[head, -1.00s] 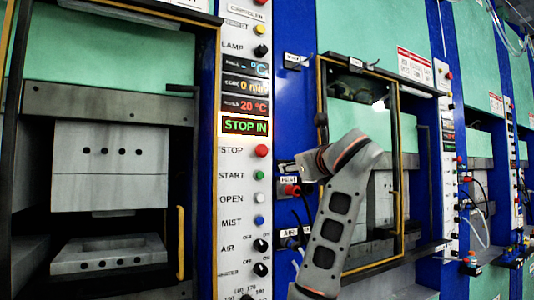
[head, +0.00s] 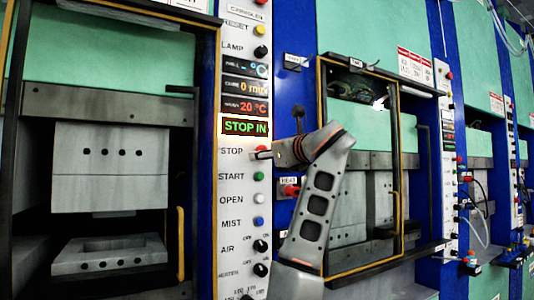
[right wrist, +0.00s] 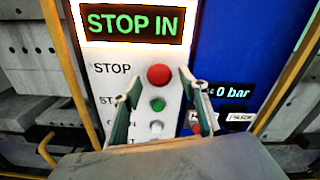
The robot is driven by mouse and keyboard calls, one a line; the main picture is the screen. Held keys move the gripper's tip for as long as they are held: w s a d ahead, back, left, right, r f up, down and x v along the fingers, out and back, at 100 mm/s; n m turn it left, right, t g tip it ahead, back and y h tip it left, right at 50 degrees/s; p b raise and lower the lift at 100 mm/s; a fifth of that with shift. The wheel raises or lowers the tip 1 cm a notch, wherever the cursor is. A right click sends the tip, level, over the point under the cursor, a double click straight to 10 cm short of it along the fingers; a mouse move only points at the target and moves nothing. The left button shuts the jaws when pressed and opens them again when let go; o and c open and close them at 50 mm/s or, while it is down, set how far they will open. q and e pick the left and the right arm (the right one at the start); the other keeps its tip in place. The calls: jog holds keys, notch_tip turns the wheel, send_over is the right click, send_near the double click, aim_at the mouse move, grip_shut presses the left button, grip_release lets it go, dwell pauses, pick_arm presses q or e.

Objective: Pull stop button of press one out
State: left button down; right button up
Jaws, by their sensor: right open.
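The red round STOP button (right wrist: 159,75) is on the white control panel (right wrist: 103,42) of the nearest press. A lit display (right wrist: 132,24) above it reads "STOP IN" in green; it also shows in the head view (head: 246,126). My right gripper (right wrist: 158,82) is open and empty, its two fingertips to the left and right of the button. I cannot tell whether they touch it. In the head view my right gripper (head: 268,154) comes in from the right at the STOP row and mostly hides the button. My left gripper is not in view.
Below STOP sit a green START button (head: 259,176), a white OPEN button (head: 259,199), a blue MIST button (head: 259,222) and black knobs. The open press bay (head: 110,165) is left of the panel. A second press with a yellow-edged door (head: 399,195) stands to the right.

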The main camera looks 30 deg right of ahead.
grip_shut()
jog(key=shift+s+f, duration=0.1)
jog(key=shift+s, duration=0.6)
grip_release()
jog(key=shift+s, duration=0.25)
jog(key=s, duration=1.2)
jog(key=shift+a, duration=0.2)
